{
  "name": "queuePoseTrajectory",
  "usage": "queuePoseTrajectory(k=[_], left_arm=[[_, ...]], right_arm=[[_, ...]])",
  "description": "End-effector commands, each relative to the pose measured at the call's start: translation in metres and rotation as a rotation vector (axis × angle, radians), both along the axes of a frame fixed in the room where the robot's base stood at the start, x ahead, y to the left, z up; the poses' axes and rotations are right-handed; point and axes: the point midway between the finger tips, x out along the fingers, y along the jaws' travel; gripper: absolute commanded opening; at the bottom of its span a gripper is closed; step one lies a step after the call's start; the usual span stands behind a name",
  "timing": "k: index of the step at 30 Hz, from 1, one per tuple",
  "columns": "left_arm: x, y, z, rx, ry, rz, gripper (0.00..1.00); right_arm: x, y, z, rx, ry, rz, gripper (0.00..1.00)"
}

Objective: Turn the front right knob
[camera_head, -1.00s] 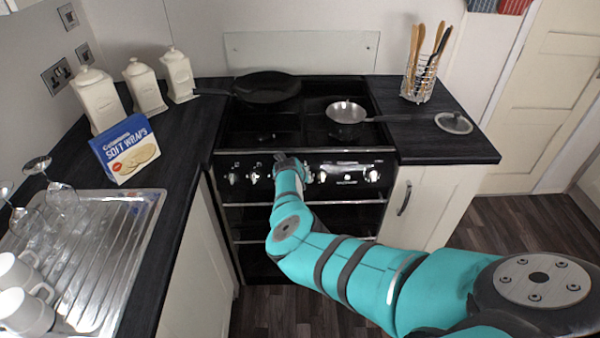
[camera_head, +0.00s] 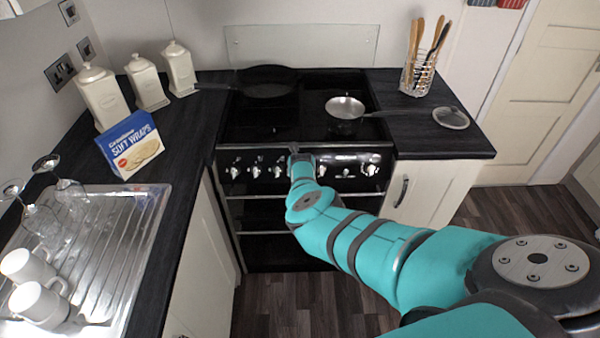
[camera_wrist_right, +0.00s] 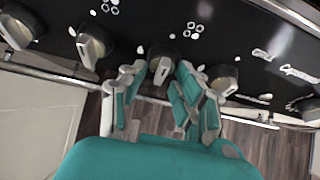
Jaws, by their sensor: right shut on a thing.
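The black cooker front carries a row of silver knobs. In the wrist view my right gripper (camera_wrist_right: 157,82) has its grey-and-teal fingers on both sides of one knob (camera_wrist_right: 161,64) and is shut on it. One knob (camera_wrist_right: 223,78) stands just right of the fingers and another (camera_wrist_right: 92,46) to their left. A further knob (camera_wrist_right: 304,105) is at the right, past the lettering. In the head view my right gripper (camera_head: 298,158) is at the panel, and my arm hides the held knob. Free knobs show left (camera_head: 277,172) and right (camera_head: 321,170) of it. My left gripper is out of view.
A dark frying pan (camera_head: 268,82) and a small saucepan (camera_head: 345,108) stand on the hob (camera_head: 285,125). An oven rail (camera_head: 262,197) runs below the knobs. Worktops flank the cooker; a blue wraps box (camera_head: 131,146) stands on the left one.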

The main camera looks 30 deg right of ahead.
Motion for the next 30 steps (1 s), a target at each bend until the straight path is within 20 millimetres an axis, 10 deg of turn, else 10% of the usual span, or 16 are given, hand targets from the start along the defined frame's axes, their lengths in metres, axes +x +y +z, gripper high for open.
queuePoseTrajectory(k=[5, 6, 10, 22, 30], left_arm=[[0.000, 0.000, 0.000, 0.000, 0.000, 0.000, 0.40], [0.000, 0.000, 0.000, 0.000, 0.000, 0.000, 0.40], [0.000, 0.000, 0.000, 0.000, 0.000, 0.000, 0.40], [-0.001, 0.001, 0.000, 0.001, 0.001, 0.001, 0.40], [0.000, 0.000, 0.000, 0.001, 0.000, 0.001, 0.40]], right_arm=[[-0.002, 0.003, -0.004, 0.005, 0.008, 0.003, 0.00], [-0.002, 0.003, -0.004, 0.004, 0.007, 0.003, 0.36], [-0.001, 0.002, -0.003, 0.003, 0.005, 0.002, 0.53], [0.000, 0.000, 0.006, -0.001, 0.002, -0.001, 0.53], [0.000, 0.002, 0.046, 0.000, 0.000, -0.001, 0.53]])
